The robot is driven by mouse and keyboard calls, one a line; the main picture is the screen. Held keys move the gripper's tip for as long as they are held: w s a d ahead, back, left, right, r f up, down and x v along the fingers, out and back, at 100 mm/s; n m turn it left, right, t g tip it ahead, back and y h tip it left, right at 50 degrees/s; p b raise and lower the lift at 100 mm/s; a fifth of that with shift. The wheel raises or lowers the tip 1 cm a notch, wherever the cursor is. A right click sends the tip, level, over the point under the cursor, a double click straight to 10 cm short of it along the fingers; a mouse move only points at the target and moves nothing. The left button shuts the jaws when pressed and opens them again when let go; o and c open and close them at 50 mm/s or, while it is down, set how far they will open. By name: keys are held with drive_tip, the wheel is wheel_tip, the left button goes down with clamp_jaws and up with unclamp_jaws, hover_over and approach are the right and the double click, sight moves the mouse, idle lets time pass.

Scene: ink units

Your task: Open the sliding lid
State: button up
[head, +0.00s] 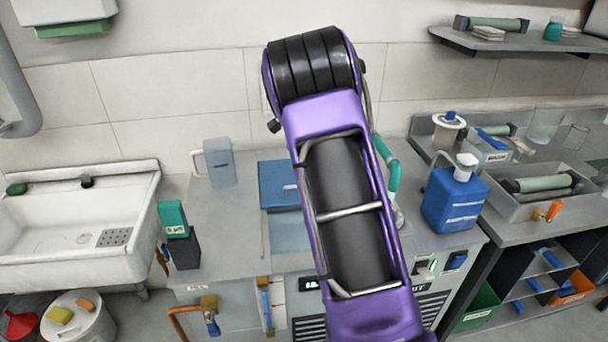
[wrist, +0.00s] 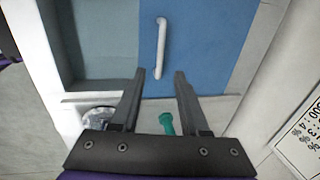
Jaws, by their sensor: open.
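The blue sliding lid (head: 278,188) lies in the top of the grey unit at the centre of the head view, partly behind my arm. The head view hides my gripper.
A blue canister (head: 452,204) stands on the right of the unit and a clear jug (head: 220,163) on the left. A teal-handled tap (head: 388,165) rises beside my arm; a teal piece (wrist: 167,124) shows between the fingers. A white sink (head: 75,240) is at left.

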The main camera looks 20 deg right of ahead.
wheel_tip(320, 180, up, 10)
drive_tip(key=s, duration=0.2)
drive_tip(key=shift+a, duration=0.2)
